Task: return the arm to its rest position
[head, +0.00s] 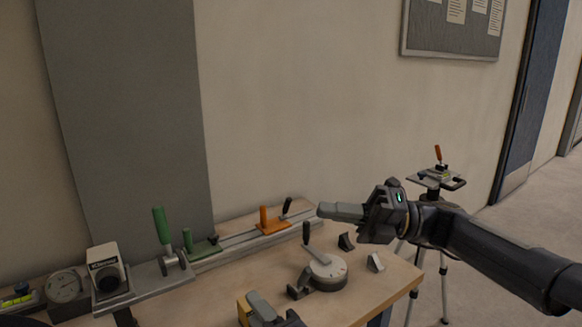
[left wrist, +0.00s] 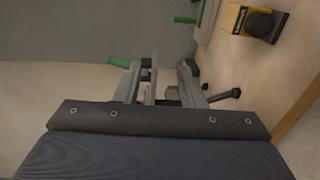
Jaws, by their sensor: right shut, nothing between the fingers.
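My right arm (head: 500,255) comes in from the right in the head view. Its gripper (head: 328,211) points left, with its grey fingers together and nothing held. It is above the back right of the bench (head: 215,293), in front of the wall. My left gripper (left wrist: 162,82) shows in the left wrist view, beyond its dark palm plate. Its two grey fingers look apart, with bench parts visible between them; I see nothing clearly gripped. I cannot make out the left gripper clearly in the head view.
The bench holds a green lever (head: 162,228), an orange clamp (head: 270,219), a round dial base with a black handle (head: 327,270), a gauge (head: 64,287) and a yellow block (head: 244,311), also in the left wrist view (left wrist: 233,18). A tripod (head: 443,270) stands behind my right arm.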

